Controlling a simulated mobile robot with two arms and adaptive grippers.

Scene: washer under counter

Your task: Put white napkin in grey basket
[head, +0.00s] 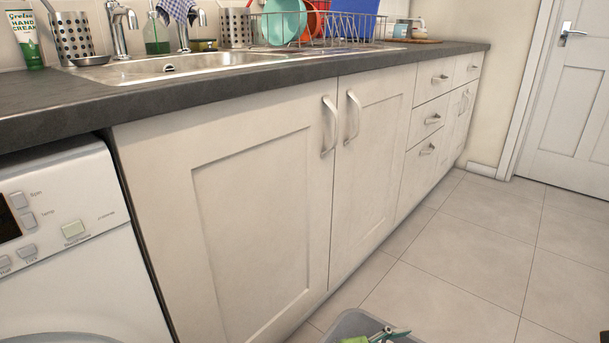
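A grey basket (352,324) stands on the floor at the bottom edge of the head view, in front of the cabinets. Only its far rim and part of its inside show. Something green (356,340) and a thin pale green-and-dark item (388,333) show at it, too cut off to identify. I see no white napkin in this view. Neither of my grippers is in view.
A white washer (62,235) stands under the dark counter (225,82) at left. White cabinets (255,215) run right. The tiled floor (450,270) is clear toward the door (570,100).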

